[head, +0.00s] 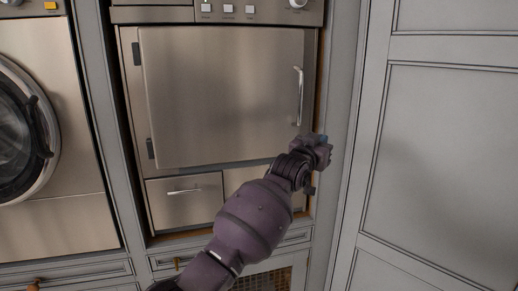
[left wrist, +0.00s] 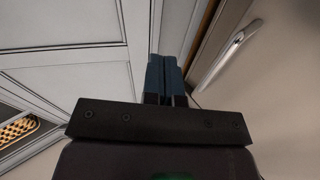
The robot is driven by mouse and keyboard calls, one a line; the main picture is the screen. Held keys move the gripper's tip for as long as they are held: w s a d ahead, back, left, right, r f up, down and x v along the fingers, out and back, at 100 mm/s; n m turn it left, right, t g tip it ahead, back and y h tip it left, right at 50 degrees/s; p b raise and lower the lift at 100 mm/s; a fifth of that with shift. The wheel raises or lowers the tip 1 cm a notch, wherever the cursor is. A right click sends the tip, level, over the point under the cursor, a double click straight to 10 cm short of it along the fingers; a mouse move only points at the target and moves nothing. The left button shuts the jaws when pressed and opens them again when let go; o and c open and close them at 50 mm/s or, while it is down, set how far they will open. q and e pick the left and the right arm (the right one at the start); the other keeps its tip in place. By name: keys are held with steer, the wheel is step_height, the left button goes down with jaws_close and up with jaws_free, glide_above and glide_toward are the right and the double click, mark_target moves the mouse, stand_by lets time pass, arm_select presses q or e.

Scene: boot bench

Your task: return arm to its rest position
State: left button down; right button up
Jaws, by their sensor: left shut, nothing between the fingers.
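My left arm comes in from the bottom of the head view and reaches up and right. Its gripper (head: 325,142) is in front of the right frame of a steel appliance, below the door's handle. In the left wrist view the two dark blue fingers (left wrist: 166,80) lie side by side, shut, with nothing between them. The fingers look apart from the silver handle (left wrist: 228,54), which is to their right in that view. My right gripper is in neither view.
The steel appliance has a large door (head: 218,95) with a vertical handle (head: 299,97), and a small drawer (head: 184,198) below. A washing machine (head: 55,130) stands at left. Grey panelled cabinetry (head: 445,150) rises at right. A woven-front compartment (head: 262,281) is at the bottom.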

arm_select(q)
steer(key=s+a+f+n+t+y, duration=0.1)
steer(key=s+a+f+n+y, duration=0.1)
steer(key=s+a+f, duration=0.5)
steer(key=s+a+f+n+y, duration=0.1)
steer(key=s+a+f+y, duration=0.2)
steer(key=a+f, duration=0.8)
steer(key=s+a+f+n+t+y, duration=0.15)
steer(key=s+a+f, duration=0.4)
steer(key=a, duration=0.65)
steer(key=s+a+f+n+g+y, duration=0.1)
steer(key=s+a+f, duration=0.4)
steer(key=s, duration=0.5)
steer(key=s+a+f+n+g+y, duration=0.1)
steer(key=s+a+f+g+y, duration=0.1)
steer(key=s+a+f, duration=0.3)
steer(key=s+a+f+n+g+y, duration=0.1)
steer(key=s+a+f+g, duration=0.3)
steer(key=s+f, duration=0.8)
steer(key=s+a+y, duration=0.1)
steer(key=s, duration=0.3)
steer(key=shift+a+y, duration=0.3)
steer(key=shift+y, duration=0.05)
